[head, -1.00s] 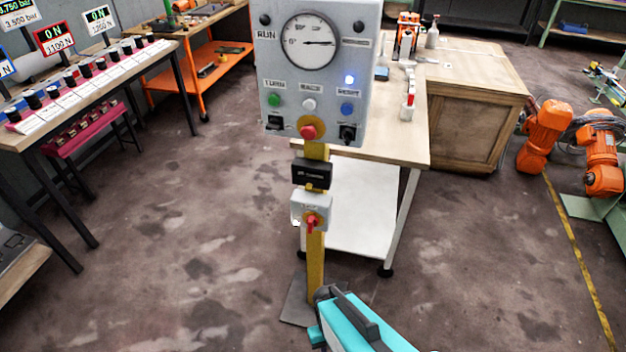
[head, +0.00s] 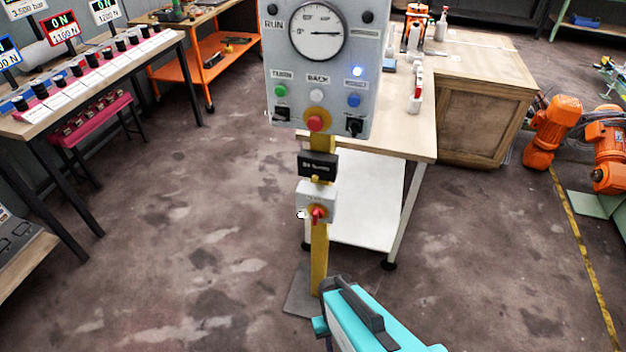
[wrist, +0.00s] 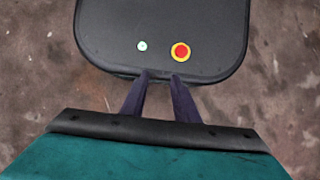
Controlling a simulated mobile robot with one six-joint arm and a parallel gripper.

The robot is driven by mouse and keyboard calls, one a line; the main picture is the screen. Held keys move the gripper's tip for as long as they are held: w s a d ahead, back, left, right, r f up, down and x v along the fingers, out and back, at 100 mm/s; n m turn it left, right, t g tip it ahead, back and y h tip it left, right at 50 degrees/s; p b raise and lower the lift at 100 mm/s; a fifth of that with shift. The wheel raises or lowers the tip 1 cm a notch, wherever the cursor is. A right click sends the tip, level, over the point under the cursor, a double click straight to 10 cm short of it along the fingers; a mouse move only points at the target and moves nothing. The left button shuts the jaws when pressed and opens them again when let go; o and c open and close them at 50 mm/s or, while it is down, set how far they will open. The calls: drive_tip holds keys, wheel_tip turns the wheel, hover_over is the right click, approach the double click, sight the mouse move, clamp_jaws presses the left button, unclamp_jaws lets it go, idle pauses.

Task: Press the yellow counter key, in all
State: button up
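No yellow counter key can be made out in either view. In the head view a grey control panel (head: 283,72) stands on a yellow post (head: 319,258). It carries a green button (head: 280,90), a white button (head: 316,95), a blue button (head: 353,100) and a red mushroom button (head: 315,123) on yellow. Its small labels are mostly unreadable. My gripper (wrist: 160,77) shows in the wrist view with two dark fingers apart and nothing between them. My teal arm is low in the head view, in front of the post and apart from the panel.
A black box (head: 318,165) and a grey box with a red switch (head: 317,215) sit on the post. A bench (head: 395,140) is behind it. A table with displays (head: 110,68) stands left, orange robot arms (head: 548,135) right. Floor is free left of the post.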

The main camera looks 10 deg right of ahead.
clamp_jaws()
idle(1.5)
